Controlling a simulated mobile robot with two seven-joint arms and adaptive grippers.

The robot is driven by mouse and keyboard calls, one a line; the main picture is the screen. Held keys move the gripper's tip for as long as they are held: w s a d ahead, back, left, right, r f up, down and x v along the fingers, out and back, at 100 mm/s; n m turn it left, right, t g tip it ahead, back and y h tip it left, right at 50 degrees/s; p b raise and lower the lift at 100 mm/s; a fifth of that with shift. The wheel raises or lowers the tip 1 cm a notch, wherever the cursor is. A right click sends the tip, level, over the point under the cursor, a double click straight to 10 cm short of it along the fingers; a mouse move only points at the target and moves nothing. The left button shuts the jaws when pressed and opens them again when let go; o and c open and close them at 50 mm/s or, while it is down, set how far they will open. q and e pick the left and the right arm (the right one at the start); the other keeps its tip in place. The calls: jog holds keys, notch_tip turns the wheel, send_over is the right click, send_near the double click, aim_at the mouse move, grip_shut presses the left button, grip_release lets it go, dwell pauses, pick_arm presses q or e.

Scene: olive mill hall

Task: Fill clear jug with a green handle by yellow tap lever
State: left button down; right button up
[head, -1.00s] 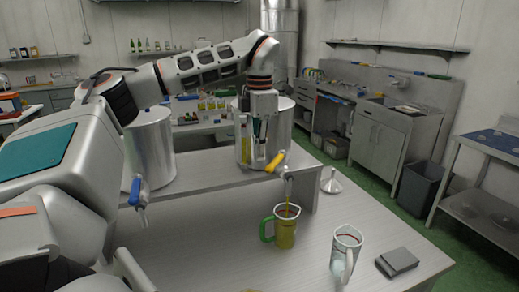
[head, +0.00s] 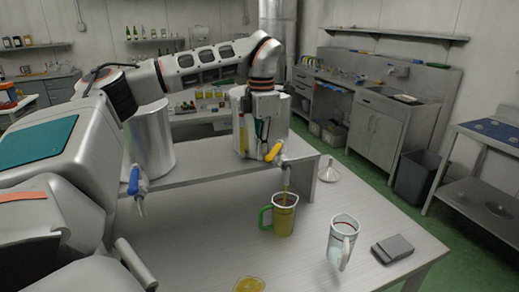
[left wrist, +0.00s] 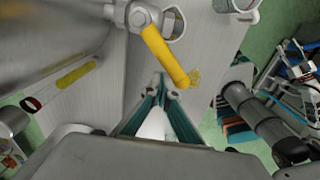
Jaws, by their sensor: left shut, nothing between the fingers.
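The clear jug with a green handle (head: 284,217) stands on the table under the tap, its handle to the left. Yellow-green oil fills much of it, and a thin stream runs into it from the spout. The yellow tap lever (head: 273,152) slants beside the steel tank and also shows large in the left wrist view (left wrist: 165,55). My left gripper (head: 264,143) is shut and empty, close to the lever; its fingertips (left wrist: 164,87) lie just below the lever in the left wrist view. Whether they touch it I cannot tell. My right gripper is out of view.
Another clear jug (head: 342,241) with a pale handle stands to the right, near a grey block (head: 393,249). A funnel (head: 328,172) lies behind. A blue tap lever (head: 133,180) is on the left tank (head: 149,145). A flat yellow patch (head: 249,285) shows at the front.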

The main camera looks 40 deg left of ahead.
pick_arm(q)
jog(key=shift+w+d, duration=0.2)
jog(key=shift+d, duration=0.5)
jog(key=shift+w+d, duration=0.2)
jog(key=shift+d, duration=0.5)
dwell(6.6)
